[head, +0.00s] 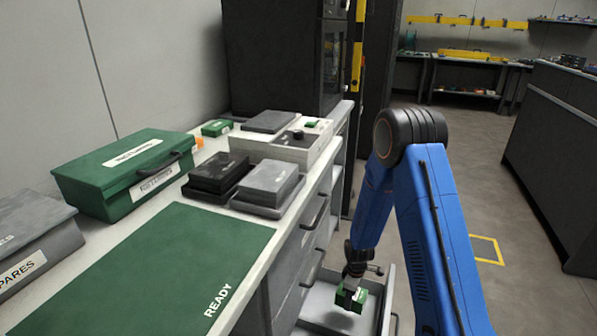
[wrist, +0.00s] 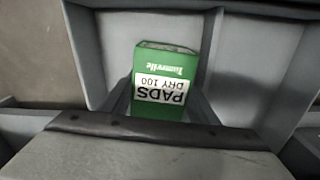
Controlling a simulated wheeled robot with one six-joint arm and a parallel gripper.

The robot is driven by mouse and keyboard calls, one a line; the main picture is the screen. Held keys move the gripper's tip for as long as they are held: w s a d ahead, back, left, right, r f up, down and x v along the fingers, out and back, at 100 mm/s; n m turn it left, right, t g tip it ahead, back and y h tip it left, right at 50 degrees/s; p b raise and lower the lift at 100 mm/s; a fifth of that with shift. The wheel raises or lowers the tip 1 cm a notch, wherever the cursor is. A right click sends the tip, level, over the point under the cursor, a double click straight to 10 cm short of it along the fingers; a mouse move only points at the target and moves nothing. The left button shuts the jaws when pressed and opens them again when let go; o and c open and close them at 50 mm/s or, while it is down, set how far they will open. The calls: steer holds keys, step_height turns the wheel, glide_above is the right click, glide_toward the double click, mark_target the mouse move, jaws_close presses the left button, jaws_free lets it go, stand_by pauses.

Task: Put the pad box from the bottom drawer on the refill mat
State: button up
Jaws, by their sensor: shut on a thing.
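The pad box (wrist: 162,82) is green with a white label reading "PADS DRY 100", upside down in the wrist view. In the head view the pad box (head: 343,298) is small and partly covered by my gripper (head: 353,283). My gripper is shut on it, pointing down at the open drawer (head: 318,300). I cannot tell whether the box touches the drawer floor. A large green mat (head: 150,265) marked "READY" lies on the counter at left. No mat with a refill label shows.
The counter also bears a green case (head: 125,175), black and grey boxes (head: 268,182) and a white device (head: 290,143). A grey spares case (head: 35,235) is at far left. Drawer handles (head: 315,213) stick out from the counter front. Floor at right is clear.

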steer(key=w+d+r+m, duration=0.3)
steer(key=w+d+m, duration=0.3)
steer(key=m, duration=0.6)
steer(key=shift+w+d+r, duration=0.2)
steer(key=shift+w+r, duration=0.1)
steer(key=shift+w, duration=0.25)
